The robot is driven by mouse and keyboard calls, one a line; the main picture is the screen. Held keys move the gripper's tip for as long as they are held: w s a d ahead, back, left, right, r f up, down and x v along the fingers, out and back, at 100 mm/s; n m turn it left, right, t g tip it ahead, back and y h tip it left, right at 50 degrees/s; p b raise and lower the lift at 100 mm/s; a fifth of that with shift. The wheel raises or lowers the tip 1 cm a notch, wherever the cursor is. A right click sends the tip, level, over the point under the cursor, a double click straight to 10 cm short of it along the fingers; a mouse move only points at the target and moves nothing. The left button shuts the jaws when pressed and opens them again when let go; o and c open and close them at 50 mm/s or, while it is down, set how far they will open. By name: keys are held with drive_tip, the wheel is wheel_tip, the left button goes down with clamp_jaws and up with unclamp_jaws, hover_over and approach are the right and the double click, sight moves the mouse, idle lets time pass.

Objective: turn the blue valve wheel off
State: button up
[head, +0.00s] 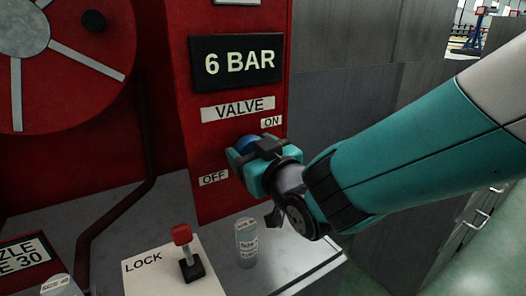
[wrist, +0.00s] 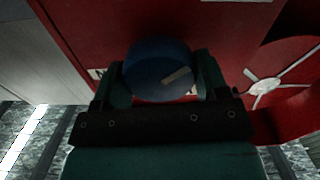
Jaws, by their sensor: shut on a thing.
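The blue valve wheel (head: 249,143) is on the red panel (head: 205,146), mostly hidden behind my gripper in the head view. In the wrist view the blue valve wheel (wrist: 158,66) is a round disc with a pale bar mark on its face, slanting up to the right. My gripper (head: 242,158) is shut on the wheel, with one finger on each side of it, as the wrist view (wrist: 160,82) also shows. The ON label (head: 271,122) is above and right of the wheel, and the OFF label (head: 213,179) is below and left.
A 6 BAR display (head: 238,62) is above the VALVE label (head: 238,108). A lock lever with a red knob (head: 182,234) and a small labelled cylinder (head: 246,243) stand on the ledge below. A red reel (head: 70,50) is at upper left. Grey cabinets (head: 345,90) are at right.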

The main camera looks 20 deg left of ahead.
drive_tip(key=o, duration=0.9)
drive_tip(key=b+v, duration=0.5)
drive_tip(key=v, duration=1.2)
drive_tip(key=shift+s+d+b, duration=0.15)
drive_tip(key=shift+b, duration=0.25)
